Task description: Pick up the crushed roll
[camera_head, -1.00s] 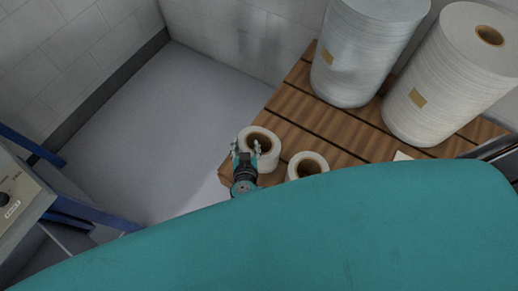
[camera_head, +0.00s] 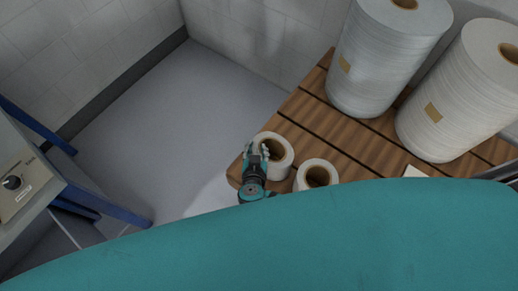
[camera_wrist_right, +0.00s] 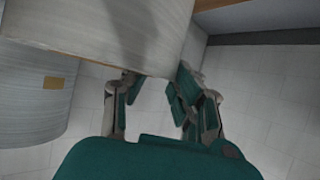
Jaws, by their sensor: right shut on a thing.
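A small white roll (camera_head: 284,160) with a brown core stands near the left corner of the wooden pallet. A second small roll (camera_head: 302,184) stands to its right, partly hidden by my teal body. I cannot make out which one is crushed. My right gripper (camera_head: 258,149) is shut on the left small roll at its near left side. In the right wrist view, the pale side of a roll (camera_wrist_right: 115,30) fills the top, and my right gripper's fingers (camera_wrist_right: 155,88) are at its lower edge. My left gripper is not in view.
Two large wrapped rolls (camera_head: 384,60) (camera_head: 455,100) stand at the back of the slatted pallet (camera_head: 330,135). A control box (camera_head: 22,190) on a blue-framed stand (camera_head: 110,208) is at left. The grey floor (camera_head: 180,130) between is clear.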

